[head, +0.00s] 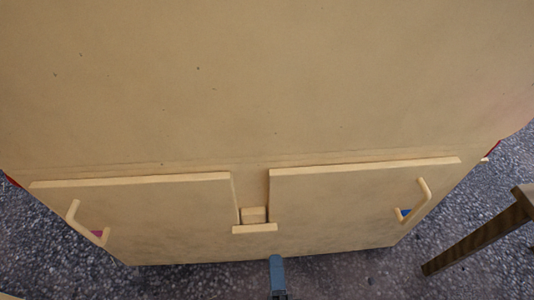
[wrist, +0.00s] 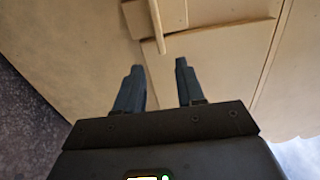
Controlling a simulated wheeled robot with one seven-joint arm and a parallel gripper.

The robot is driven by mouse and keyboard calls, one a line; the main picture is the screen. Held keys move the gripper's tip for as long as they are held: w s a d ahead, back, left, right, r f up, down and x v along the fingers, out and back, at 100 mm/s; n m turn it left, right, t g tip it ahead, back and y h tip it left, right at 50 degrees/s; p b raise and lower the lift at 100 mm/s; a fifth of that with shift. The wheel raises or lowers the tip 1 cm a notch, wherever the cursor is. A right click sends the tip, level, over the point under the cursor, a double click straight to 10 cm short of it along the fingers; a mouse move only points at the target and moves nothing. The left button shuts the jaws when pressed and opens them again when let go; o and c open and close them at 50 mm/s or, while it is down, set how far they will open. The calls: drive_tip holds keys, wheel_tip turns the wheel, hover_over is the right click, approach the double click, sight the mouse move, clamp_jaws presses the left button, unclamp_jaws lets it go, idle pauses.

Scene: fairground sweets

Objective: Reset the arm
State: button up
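My gripper (wrist: 159,66) shows in the wrist view with its two dark blue-grey fingers apart and nothing between them. Beyond the fingertips is a pale wooden cabinet front with a short wooden bar (wrist: 159,28) pointing down towards the gap. In the head view only a blue-grey part of my gripper (head: 277,277) shows at the bottom middle, just in front of the cabinet's lower edge. Whether it touches the cabinet I cannot tell.
The wooden cabinet (head: 250,90) fills most of the head view. It has a left door (head: 150,215) and a right door (head: 340,205), with a small wooden catch (head: 254,228) between them. A dark wooden leg (head: 475,240) stands at right on speckled floor (head: 40,245).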

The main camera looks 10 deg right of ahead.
drive_tip(key=s+d+r+n+g, duration=0.2)
drive_tip(key=s+d+r+n, duration=0.7)
drive_tip(key=s+r, duration=0.2)
drive_tip(key=s+d+r+n+g, duration=0.1)
drive_tip(key=s+d+r+n, duration=0.7)
drive_tip(key=s+r+n, duration=0.3)
wheel_tip(320, 180, up, 31)
drive_tip(key=m+p, duration=0.1)
drive_tip(key=p, duration=2.9)
drive_tip(key=shift+s+f+y+p, duration=0.2)
drive_tip(key=shift+y+p, duration=0.1)
drive_tip(key=shift+p, duration=0.1)
